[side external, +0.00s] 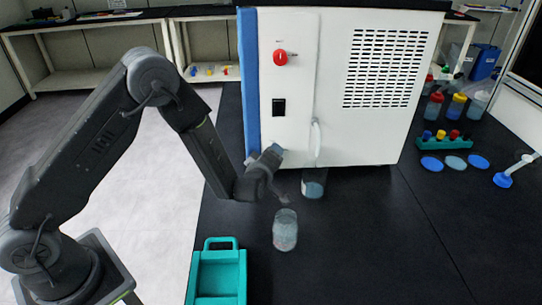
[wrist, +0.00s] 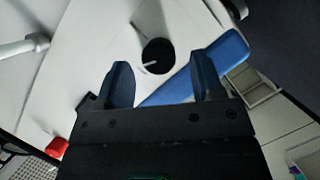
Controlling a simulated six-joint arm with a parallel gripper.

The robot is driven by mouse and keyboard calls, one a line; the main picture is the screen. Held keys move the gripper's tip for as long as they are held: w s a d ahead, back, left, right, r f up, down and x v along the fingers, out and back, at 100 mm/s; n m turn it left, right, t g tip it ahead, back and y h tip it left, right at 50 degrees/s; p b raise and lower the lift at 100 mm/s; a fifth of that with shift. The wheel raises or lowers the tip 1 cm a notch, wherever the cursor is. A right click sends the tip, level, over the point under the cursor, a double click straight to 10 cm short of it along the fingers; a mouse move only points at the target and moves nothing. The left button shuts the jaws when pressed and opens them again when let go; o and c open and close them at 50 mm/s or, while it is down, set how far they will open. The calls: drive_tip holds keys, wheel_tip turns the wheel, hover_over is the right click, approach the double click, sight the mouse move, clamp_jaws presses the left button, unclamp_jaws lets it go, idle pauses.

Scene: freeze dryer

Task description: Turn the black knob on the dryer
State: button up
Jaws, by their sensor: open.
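The black knob (wrist: 157,55) is a round disc with a white pointer line on the pale front panel of the dryer (side external: 298,90). In the wrist view it lies just beyond my fingertips, roughly midway between them. My gripper (wrist: 164,78) is open and empty, with a finger to either side below the knob in the picture. No contact with the knob shows.
A jar (side external: 285,230) and a teal container (side external: 220,275) stand in front.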

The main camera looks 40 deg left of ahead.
drive_tip(key=shift+w+a+f, duration=0.15)
drive_tip(key=shift+w+a, duration=0.15)
drive_tip(key=shift+w, duration=0.3)
drive_tip(key=shift+c, duration=0.4)
drive_tip(key=c, duration=0.8)
drive_tip(key=shift+c, duration=0.2)
drive_tip(key=shift+m, duration=0.3)
drive_tip(key=m+g+y, duration=0.1)
drive_tip(key=m, duration=0.1)
drive_tip(key=m+g+y, duration=0.1)
drive_tip(key=m+g, duration=0.1)
drive_tip(key=m, duration=0.1)
drive_tip(key=m+g+y, duration=0.1)
drive_tip(key=m, duration=0.1)
drive_tip(key=shift+w+d+m+g, duration=0.3)
drive_tip(key=shift+m, duration=0.1)
